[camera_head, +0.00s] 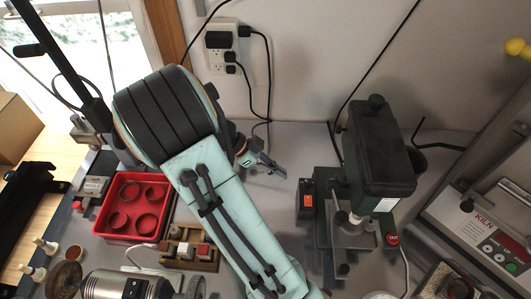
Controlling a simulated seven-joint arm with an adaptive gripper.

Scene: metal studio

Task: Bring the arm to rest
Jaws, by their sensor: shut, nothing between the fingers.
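My gripper (279,170) shows beyond my arm, over the grey bench top near the back wall. It is small in this view; its fingers are shut and hold nothing. My pale green arm, with a dark ribbed joint, crosses the middle of the picture and hides part of the bench. The gripper is apart from the things on the bench, but its height above the top is hard to tell.
A dark green drill press (378,150) stands to the right of my gripper. A red tray (101,222) with rings and a wooden block holder (206,262) are at left. A wall outlet (218,60) with cables is behind.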

